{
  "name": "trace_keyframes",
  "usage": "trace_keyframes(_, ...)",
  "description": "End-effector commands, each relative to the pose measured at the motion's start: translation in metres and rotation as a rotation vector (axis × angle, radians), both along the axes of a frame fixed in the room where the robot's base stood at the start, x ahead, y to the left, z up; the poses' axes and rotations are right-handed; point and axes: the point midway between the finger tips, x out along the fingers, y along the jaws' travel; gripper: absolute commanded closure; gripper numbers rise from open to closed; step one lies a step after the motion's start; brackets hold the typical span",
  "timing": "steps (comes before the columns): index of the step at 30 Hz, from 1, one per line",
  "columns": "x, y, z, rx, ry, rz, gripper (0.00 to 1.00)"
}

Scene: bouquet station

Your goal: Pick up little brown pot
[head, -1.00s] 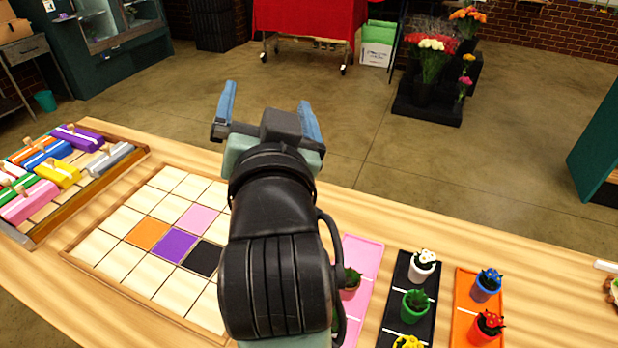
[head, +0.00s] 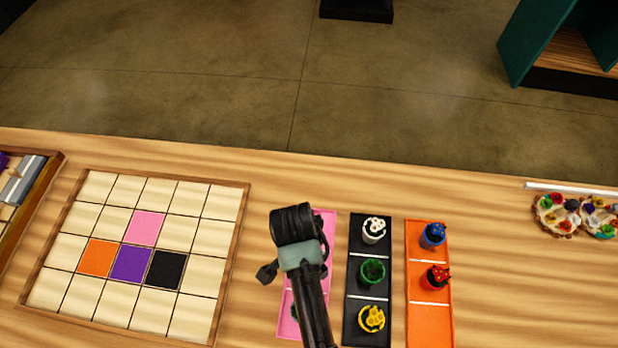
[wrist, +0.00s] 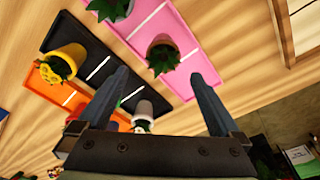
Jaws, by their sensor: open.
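The little brown pot (wrist: 163,50), with a dark green plant, sits on the pink tray (wrist: 190,72) in the wrist view. My gripper (wrist: 159,76) is open and empty. Its two fingers stand to either side of the pot's line in the picture, and the pot shows just beyond the gap between the tips, apart from them. In the head view my arm covers much of the pink tray (head: 330,222), and the brown pot is hidden there.
Another plant pot (wrist: 110,8) stands on the pink tray, cut by the frame edge. The black tray (head: 356,248) beside it holds white, green and yellow pots. The orange tray (head: 430,325) holds blue and red ones. A tile grid (head: 100,190) lies left.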

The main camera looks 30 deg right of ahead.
Motion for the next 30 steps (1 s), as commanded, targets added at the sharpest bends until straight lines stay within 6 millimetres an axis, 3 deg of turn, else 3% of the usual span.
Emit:
trace_keyframes(6, 0.0, 0.0, -0.012, 0.001, 0.001, 0.001, 0.0)
trace_keyframes(16, 0.002, 0.0, -0.051, 0.0, -0.001, 0.0, 0.0)
trace_keyframes(26, 0.002, -0.001, -0.057, 0.0, -0.003, 0.0, 0.0)
trace_keyframes(30, 0.002, -0.001, -0.057, 0.0, -0.003, 0.001, 0.25)
